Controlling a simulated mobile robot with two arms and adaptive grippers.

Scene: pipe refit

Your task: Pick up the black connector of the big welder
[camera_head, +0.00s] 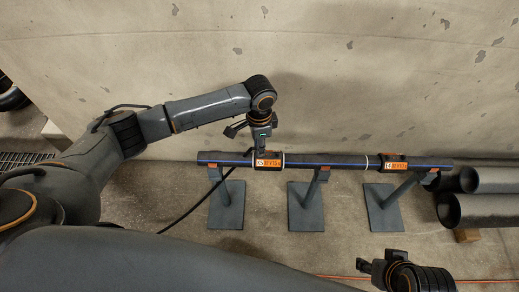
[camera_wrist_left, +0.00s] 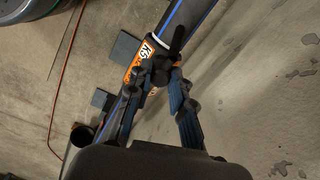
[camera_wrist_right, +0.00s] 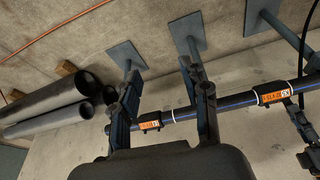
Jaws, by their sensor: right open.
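A dark pipe with a blue stripe (camera_head: 335,160) lies level on stands and carries a black coupler with an orange K5 label (camera_head: 268,160). My left gripper (camera_head: 262,137) is at this coupler. In the left wrist view its fingers are close together around a small black connector (camera_wrist_left: 163,73) beside the K5 label; its exact edges are hard to see. A black cable (camera_head: 197,207) runs from there down to the left. My right gripper (camera_wrist_right: 163,78) is open and empty; it also shows at the bottom right of the head view (camera_head: 376,268). The big welder is not clearly in view.
A second coupler with an orange label (camera_head: 395,165) is farther right on the pipe. Several grey stands (camera_head: 306,205) hold the pipe. Large black pipes (camera_head: 480,210) lie at the right. A concrete wall (camera_head: 370,80) is close behind. An orange line (camera_head: 345,278) lies on the floor.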

